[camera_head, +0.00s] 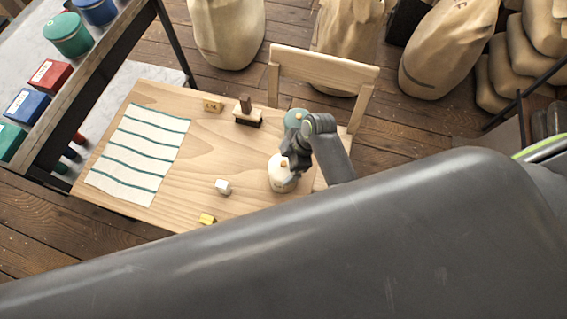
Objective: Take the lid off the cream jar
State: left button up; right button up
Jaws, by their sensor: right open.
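The cream jar (281,180) stands upright on the wooden table, right of the table's middle. Its pale lid, with a small tan knob (283,163), appears to be on top, partly hidden by my gripper. My right gripper (287,160) is open at the jar's top, close to the knob. I cannot tell whether it touches the lid. My left gripper is not in view.
A teal-topped jar (295,117) stands just behind my right gripper. A brush (247,112), a striped cloth (138,165), and small white (223,186) and yellow (207,218) items lie on the table (185,210). A chair (322,69) and sacks stand behind.

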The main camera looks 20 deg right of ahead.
jog(key=shift+f, duration=0.15)
jog(key=c, duration=0.9)
jog(key=shift+s, duration=0.2)
jog(key=c, duration=0.4)
